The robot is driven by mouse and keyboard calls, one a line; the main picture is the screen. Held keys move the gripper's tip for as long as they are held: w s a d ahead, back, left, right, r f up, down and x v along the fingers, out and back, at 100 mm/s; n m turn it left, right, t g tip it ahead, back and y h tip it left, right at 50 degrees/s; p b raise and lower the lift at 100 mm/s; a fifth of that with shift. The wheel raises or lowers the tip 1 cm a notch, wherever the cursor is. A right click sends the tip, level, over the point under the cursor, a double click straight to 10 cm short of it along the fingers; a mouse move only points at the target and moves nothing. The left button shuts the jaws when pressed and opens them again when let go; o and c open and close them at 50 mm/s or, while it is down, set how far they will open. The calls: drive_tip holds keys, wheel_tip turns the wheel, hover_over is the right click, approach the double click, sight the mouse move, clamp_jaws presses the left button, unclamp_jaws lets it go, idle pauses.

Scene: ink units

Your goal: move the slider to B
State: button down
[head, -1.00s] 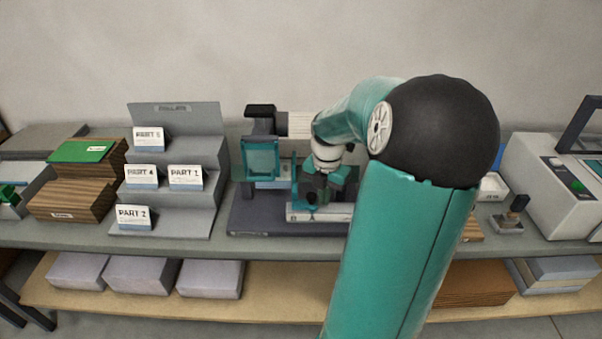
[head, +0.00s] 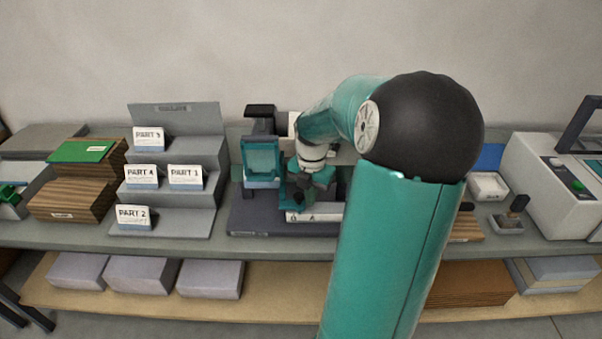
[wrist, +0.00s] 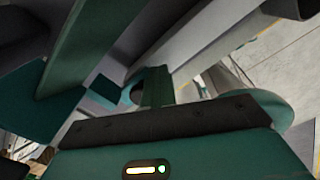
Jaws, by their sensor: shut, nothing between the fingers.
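The machine (head: 250,215) with the slider stands on the bench in the middle of the head view, on a dark base. Its white front strip (head: 325,216) carries the letters B and A, with B to the left of A. My gripper (head: 301,201) is shut and empty, pointing down just above and behind the strip near B. The slider itself is mostly hidden behind my gripper and cannot be told apart clearly, nor can contact with it. In the wrist view, teal and grey machine parts lie very close to my gripper.
A teal-framed panel (head: 262,160) stands close on the left of my gripper. Further left is a grey stepped stand (head: 185,215) with part cards. My arm covers the machine's right side.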

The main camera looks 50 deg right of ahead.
drive_tip(key=shift+w+a, duration=0.45)
drive_tip(key=shift+w, duration=0.05)
drive_tip(key=shift+s+d, duration=0.4)
drive_tip(key=shift+s, duration=0.1)
wheel_tip(320, 180, up, 7)
idle(0.3)
